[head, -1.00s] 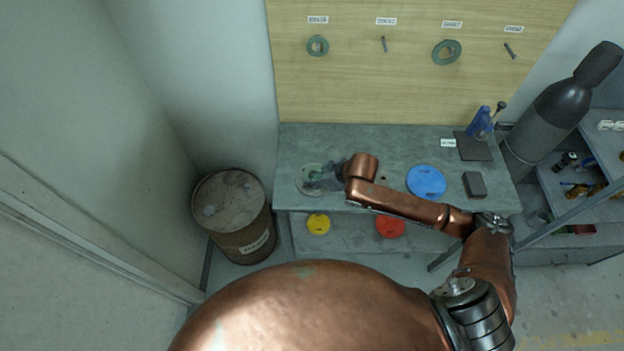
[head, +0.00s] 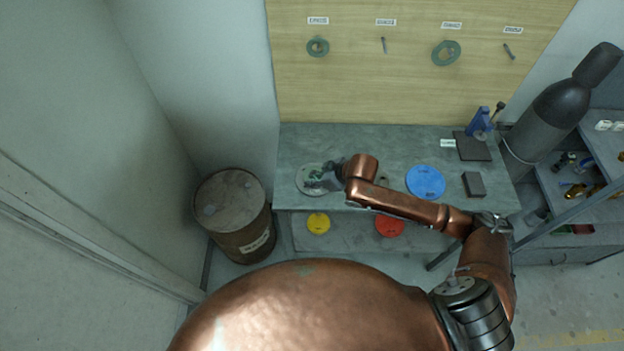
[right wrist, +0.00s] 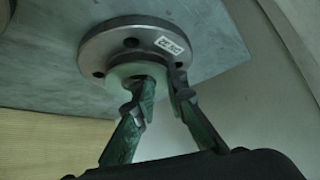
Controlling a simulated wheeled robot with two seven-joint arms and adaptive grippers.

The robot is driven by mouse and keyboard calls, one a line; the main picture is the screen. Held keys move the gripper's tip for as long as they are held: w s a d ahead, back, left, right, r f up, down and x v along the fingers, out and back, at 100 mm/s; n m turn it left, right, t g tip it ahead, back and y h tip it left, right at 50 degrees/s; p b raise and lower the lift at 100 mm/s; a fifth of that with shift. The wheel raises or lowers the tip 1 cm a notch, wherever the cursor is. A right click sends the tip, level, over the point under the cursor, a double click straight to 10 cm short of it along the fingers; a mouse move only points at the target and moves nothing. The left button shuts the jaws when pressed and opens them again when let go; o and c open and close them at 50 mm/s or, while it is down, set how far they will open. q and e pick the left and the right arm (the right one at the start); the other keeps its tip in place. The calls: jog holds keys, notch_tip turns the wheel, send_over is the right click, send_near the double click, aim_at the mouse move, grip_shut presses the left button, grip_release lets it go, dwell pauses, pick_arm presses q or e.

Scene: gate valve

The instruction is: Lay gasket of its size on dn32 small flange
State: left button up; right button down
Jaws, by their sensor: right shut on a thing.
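The DN32 flange (head: 302,182) is a grey disc on the left part of the bench. In the right wrist view the flange (right wrist: 105,48) shows bolt holes and a small white label. My right gripper (head: 318,176) is over the flange. In the right wrist view its green-tinted fingers (right wrist: 162,84) are close to the flange face, shut on a pale green gasket (right wrist: 125,72). The gasket appears at the middle of the flange; I cannot tell whether it touches it. The fingers hide part of the gasket. My left gripper is not in view.
A blue disc (head: 426,182) and a dark block (head: 474,184) are right on the bench (head: 400,145). Yellow (head: 318,223) and red (head: 389,226) discs sit lower. Green rings (head: 318,47) hang on the board. A rusty barrel (head: 233,205) stands left.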

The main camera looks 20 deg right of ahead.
jog(key=shift+s+d+f, duration=0.25)
jog(key=shift+s+f, duration=0.3)
jog(key=shift+f, duration=0.3)
jog(key=c, duration=1.9)
grip_release()
jog(key=shift+s+d+r, duration=0.25)
jog(key=shift+d+r, duration=0.05)
jog(key=shift+r, duration=0.2)
jog(key=v, duration=0.4)
jog(key=w+r+v, duration=0.1)
jog(key=v, duration=0.2)
jog(key=shift+s+a+r, duration=0.1)
jog(key=shift+a, duration=0.2)
jog(key=shift+a, duration=0.15)
